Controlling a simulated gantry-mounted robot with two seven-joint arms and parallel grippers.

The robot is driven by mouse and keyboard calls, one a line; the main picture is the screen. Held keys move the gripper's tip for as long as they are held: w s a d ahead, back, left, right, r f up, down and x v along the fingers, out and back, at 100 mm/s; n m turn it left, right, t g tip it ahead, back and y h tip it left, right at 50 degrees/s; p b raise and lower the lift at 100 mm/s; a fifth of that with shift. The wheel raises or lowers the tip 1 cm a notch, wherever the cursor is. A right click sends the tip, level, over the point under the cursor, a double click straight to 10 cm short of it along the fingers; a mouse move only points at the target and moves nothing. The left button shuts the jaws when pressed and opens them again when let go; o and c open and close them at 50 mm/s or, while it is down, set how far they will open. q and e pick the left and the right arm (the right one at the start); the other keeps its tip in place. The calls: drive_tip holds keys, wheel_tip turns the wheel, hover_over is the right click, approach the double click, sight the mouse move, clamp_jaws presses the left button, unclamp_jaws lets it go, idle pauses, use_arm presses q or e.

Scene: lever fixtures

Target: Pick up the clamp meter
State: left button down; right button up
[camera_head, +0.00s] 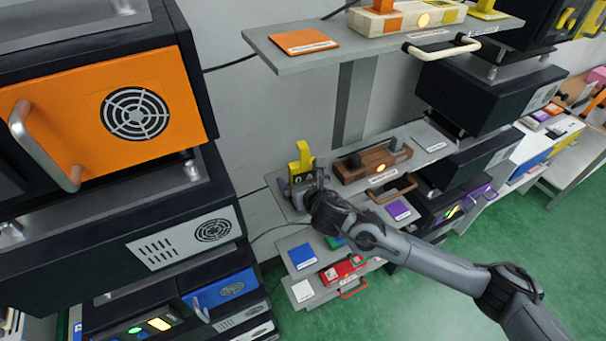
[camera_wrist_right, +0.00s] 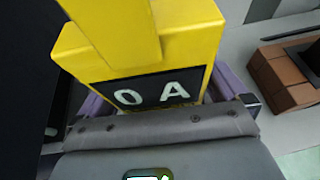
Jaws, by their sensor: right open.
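The clamp meter is yellow with a dark display reading "0 A". In the head view the clamp meter (camera_head: 302,158) stands upright at the left end of the middle shelf. My right gripper (camera_head: 302,183) is at its lower front, and the arm reaches in from the right. In the right wrist view the clamp meter (camera_wrist_right: 150,60) fills the upper middle, very close. My right gripper (camera_wrist_right: 160,97) is open, with one finger at each side of the meter's body. Its lower part is hidden by the gripper. My left gripper is not in view.
A brown wooden block fixture (camera_head: 372,163) stands just right of the meter. An upper shelf (camera_head: 290,60) juts out above. An orange-fronted cabinet (camera_head: 80,110) is at the left. A lower shelf holds a blue pad (camera_head: 302,256) and a red device (camera_head: 342,270).

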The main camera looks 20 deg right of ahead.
drive_tip(key=c, duration=1.1)
drive_tip(key=shift+r, duration=0.2)
